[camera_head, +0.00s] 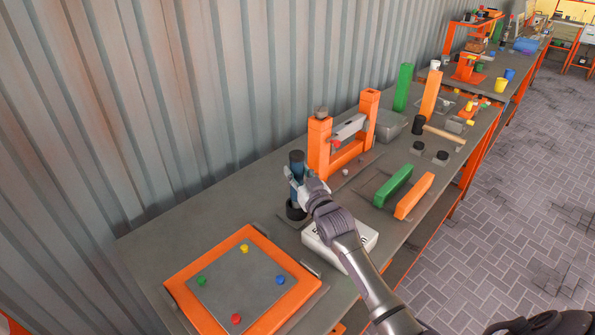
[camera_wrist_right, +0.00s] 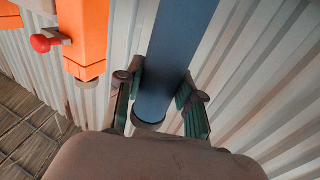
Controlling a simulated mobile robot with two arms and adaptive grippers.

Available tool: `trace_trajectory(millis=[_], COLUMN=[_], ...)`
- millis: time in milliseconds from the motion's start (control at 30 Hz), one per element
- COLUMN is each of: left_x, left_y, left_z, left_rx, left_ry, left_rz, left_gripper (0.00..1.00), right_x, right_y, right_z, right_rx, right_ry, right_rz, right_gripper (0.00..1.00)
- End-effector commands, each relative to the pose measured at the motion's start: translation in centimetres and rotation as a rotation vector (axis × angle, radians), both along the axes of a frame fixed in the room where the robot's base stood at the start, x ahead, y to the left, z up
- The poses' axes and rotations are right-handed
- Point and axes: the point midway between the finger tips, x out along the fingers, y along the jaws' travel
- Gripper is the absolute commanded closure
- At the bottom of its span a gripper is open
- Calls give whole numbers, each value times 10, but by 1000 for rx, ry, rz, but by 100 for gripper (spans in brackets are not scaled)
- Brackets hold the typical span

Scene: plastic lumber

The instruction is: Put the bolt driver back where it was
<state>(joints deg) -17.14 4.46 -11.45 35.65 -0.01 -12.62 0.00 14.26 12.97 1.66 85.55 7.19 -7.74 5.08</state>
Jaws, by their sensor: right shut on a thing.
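The bolt driver (camera_head: 297,160), a blue cylinder with a dark top, stands roughly upright over the near table, left of the orange frame. My right gripper (camera_head: 297,182) is shut on it. In the right wrist view the blue shaft (camera_wrist_right: 178,50) runs between the two finger pads of the right gripper (camera_wrist_right: 162,95). A black round base (camera_head: 296,210) shows at the lower end of the driver; I cannot tell whether it is part of the driver or a holder under it. My left gripper is not in view.
An orange frame (camera_head: 313,148) stands close right of the driver. A white box (camera_head: 352,249) lies under my right forearm. An orange-rimmed board (camera_head: 184,289) with coloured pegs lies in front. Green (camera_head: 393,187) and orange bars (camera_head: 414,196) lie further right. A corrugated wall (camera_head: 190,90) is behind.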

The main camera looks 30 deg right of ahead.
Motion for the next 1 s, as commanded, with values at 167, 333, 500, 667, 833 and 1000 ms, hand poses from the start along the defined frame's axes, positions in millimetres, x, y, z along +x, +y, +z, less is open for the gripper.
trace_trajectory(millis=[167,333,500,667,833,1000], left_x=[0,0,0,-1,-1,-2], left_y=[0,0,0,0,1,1], left_z=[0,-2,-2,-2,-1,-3], left_rx=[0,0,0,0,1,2], left_ry=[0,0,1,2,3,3], left_rz=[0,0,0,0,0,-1], left_gripper=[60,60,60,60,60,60], right_x=[0,0,0,0,0,-13], right_y=[0,0,0,0,0,1], right_z=[1,-2,-4,-4,-2,-4], right_rx=[0,1,1,1,1,1], right_ry=[-6,-5,0,0,-1,0], right_rz=[1,1,0,0,0,1], right_gripper=[100,100,42,38,38,38])
